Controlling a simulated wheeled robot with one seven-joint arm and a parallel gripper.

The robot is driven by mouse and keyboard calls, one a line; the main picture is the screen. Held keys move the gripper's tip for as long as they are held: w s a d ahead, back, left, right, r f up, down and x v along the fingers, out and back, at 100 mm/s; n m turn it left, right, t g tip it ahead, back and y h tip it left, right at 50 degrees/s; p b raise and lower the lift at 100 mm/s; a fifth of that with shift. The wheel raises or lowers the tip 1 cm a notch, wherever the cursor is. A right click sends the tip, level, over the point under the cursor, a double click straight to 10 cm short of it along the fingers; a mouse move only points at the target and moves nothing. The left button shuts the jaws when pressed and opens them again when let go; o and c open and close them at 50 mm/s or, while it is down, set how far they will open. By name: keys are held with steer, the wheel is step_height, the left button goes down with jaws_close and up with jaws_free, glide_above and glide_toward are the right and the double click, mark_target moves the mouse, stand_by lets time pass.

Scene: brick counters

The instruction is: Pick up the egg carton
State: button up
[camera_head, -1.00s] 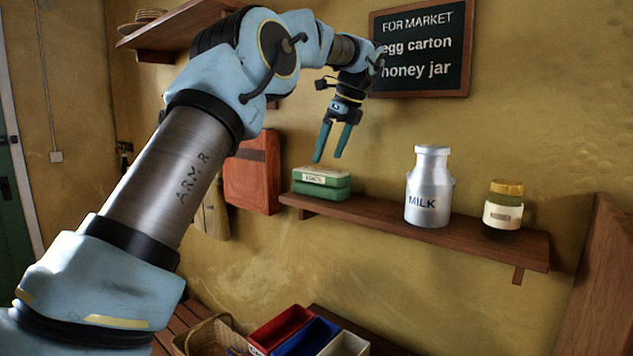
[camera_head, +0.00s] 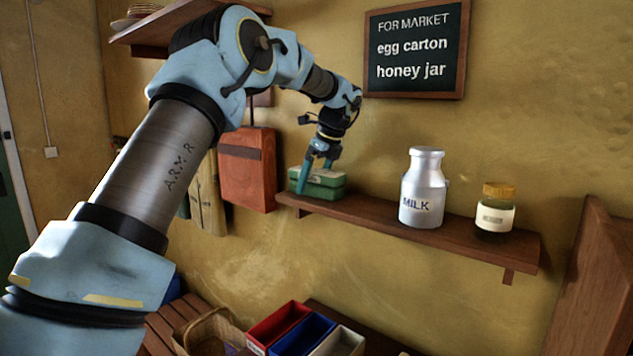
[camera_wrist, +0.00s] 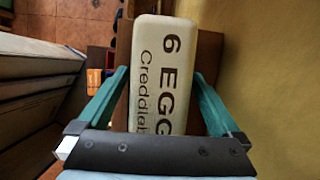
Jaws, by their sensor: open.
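The egg carton (camera_head: 326,184) is green with a pale label on top and sits at the left end of the wall shelf. In the wrist view its pale top (camera_wrist: 162,75) reads "6 EGG" and lies lengthwise between my fingers. My gripper (camera_head: 316,182) is open and points down at the carton, with one finger in front of its near left side. In the wrist view my gripper (camera_wrist: 160,90) has one teal finger on each side of the carton. I cannot tell whether either finger touches it.
The wooden shelf (camera_head: 375,213) also holds a milk can (camera_head: 424,190) and, further right, a honey jar (camera_head: 495,212). A red board (camera_head: 247,172) hangs left of the shelf. A chalkboard (camera_head: 414,50) hangs above. Red, blue and white bins (camera_head: 305,335) and a basket (camera_head: 212,335) stand below.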

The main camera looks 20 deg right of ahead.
steer(key=c, duration=1.3)
steer(key=shift+r, duration=0.1)
